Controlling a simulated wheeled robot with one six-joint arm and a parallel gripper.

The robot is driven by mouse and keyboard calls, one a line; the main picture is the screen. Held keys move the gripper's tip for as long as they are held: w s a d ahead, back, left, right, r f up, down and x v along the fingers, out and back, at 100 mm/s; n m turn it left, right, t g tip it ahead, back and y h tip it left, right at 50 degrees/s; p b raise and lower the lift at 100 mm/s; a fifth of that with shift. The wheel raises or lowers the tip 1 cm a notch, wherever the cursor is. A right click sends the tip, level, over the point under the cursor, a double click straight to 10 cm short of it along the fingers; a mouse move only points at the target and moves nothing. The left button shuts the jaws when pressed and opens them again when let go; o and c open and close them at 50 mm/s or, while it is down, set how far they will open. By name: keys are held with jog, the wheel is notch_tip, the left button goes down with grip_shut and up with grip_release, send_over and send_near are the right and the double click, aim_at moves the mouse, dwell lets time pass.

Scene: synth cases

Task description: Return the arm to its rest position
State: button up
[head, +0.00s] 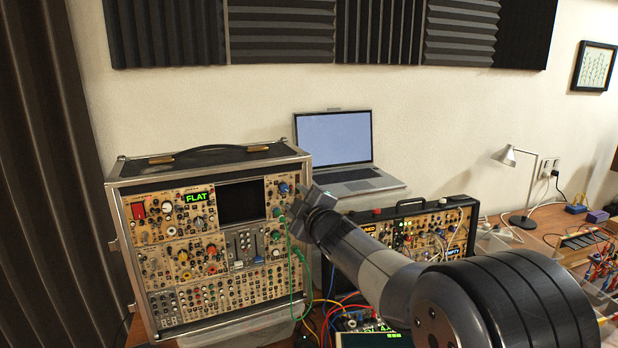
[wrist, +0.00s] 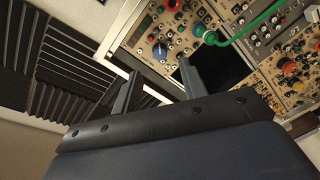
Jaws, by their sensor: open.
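My gripper (head: 297,212) is at the end of my arm, which reaches in from the lower right in the head view. It is in front of the right edge of a large modular synth case (head: 222,230) with a silver frame. In the wrist view my gripper (wrist: 158,82) has its two fingers spread apart, with nothing between them. Behind them show the synth panel (wrist: 205,30), with knobs and a green cable plugged in. Whether the fingers touch the panel cannot be told. My arm hides part of the smaller synth case (head: 456,232).
A laptop (head: 335,140) stands open behind. Green cables (head: 291,270) hang from the large case beside my gripper. A desk lamp (head: 522,190) and a rack of coloured cables (head: 600,262) stand at right. Foam panels (head: 281,30) cover the wall above.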

aim_at(285, 189)
jog(key=shift+p+x, duration=0.85)
jog(key=shift+x, duration=2.3)
jog(key=shift+s, duration=0.1)
